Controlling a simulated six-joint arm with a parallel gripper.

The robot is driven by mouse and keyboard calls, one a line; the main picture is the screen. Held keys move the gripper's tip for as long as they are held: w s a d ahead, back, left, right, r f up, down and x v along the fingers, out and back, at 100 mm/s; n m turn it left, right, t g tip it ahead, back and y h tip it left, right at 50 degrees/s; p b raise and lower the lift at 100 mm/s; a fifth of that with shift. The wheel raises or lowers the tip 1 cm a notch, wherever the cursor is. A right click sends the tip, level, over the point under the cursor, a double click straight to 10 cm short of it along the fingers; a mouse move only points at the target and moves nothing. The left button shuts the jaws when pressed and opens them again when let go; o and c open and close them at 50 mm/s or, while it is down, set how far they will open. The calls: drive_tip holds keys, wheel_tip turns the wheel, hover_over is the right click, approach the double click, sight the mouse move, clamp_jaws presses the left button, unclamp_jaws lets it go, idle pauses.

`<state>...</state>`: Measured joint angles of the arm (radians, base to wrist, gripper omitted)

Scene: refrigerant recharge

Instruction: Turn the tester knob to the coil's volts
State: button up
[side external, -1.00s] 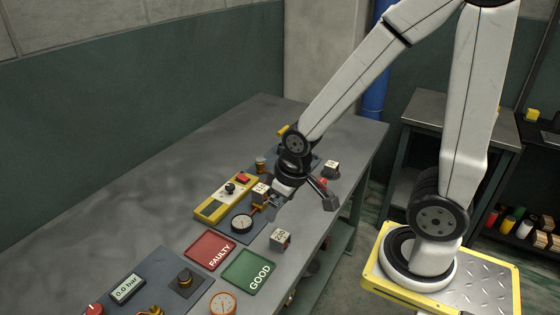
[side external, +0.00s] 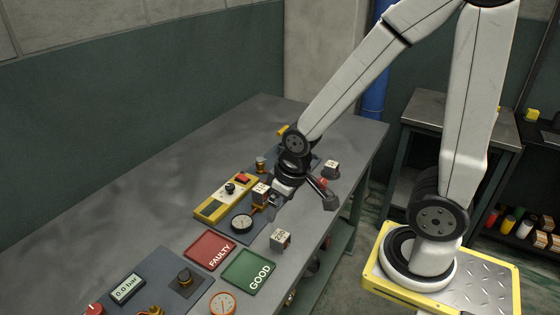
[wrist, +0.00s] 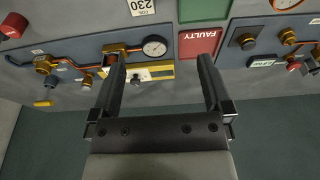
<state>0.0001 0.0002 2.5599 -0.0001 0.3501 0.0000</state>
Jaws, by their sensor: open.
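The yellow tester (side external: 212,209) lies on the bench, with a small dark knob (side external: 230,188) on its pale face and a red part at its far end. In the wrist view the tester (wrist: 163,69) lies between and beyond the fingers, with its knob (wrist: 137,77) near the left finger. A coil block (side external: 261,192) stands beside the tester, close to my gripper (side external: 275,199); its marking is too small to read. Another coil block (side external: 280,238) stands nearer; it reads 230 in the wrist view (wrist: 142,7). My gripper (wrist: 163,62) is open and empty, above the tester area.
A round gauge (side external: 242,223) sits beside the tester. The red FAULTY tray (side external: 198,257) and green GOOD tray (side external: 237,272) are empty. A third block (side external: 331,169) stands behind my wrist. A panel with a 0.0 bar display (side external: 127,289) is at front left. The bench's left side is clear.

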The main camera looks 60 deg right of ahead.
drive_tip(key=c, duration=0.3)
drive_tip(key=n+g, duration=0.3)
drive_tip(key=n, duration=0.3)
hover_over(230, 185)
wheel_tip(230, 185, down, 4)
drive_tip(key=shift+a+r, duration=0.1)
drive_tip(key=shift+r, duration=0.15)
drive_tip(key=shift+m, duration=0.3)
drive_tip(key=shift+f, duration=3.85)
clamp_jaws()
